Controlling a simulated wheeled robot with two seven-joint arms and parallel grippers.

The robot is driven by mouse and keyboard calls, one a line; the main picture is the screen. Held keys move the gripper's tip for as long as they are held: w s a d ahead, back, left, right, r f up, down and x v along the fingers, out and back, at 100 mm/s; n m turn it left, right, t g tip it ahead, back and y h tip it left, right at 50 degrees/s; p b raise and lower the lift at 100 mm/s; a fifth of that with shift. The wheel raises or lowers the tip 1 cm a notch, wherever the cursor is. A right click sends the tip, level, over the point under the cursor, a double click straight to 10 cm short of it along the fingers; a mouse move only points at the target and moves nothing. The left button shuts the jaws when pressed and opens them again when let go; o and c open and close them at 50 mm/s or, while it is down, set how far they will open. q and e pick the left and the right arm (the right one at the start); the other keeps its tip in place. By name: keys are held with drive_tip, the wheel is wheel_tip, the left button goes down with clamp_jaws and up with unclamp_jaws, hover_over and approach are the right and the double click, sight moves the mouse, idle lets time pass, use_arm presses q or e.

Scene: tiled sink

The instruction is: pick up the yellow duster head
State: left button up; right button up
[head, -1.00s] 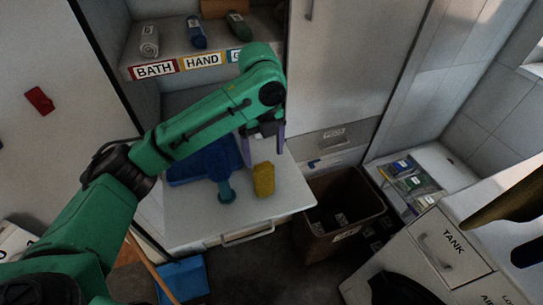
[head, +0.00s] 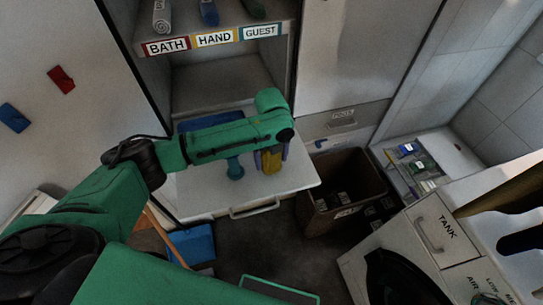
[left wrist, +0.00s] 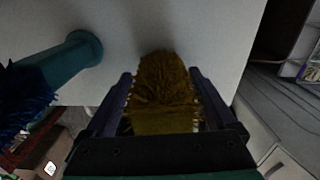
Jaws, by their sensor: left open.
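The yellow duster head (head: 270,161) lies on a white pull-out surface (head: 205,193) below the shelves. My left gripper (head: 271,158) is open, with its fingers on either side of the duster head. In the left wrist view the shaggy yellow duster head (left wrist: 164,85) sits between the two fingers of my left gripper (left wrist: 165,92). The near part of the duster head is hidden behind the gripper's body. I cannot tell whether a finger touches it. My right gripper is not clearly seen.
A teal handle (head: 235,168) with a blue brush head (left wrist: 25,95) lies left of the duster head. A brown bin (head: 343,192) stands right of the surface. A shelf labelled BATH, HAND, GUEST (head: 213,40) is above. A blue dustpan (head: 191,245) lies on the floor.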

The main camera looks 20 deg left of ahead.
use_arm(q)
drive_tip(key=shift+c, duration=0.6)
drive_tip(key=c, duration=0.5)
drive_tip(key=shift+w+f, duration=0.1)
clamp_jaws()
use_arm(e)
drive_tip(key=shift+s+f, duration=0.15)
drive_tip(key=shift+s, duration=0.6)
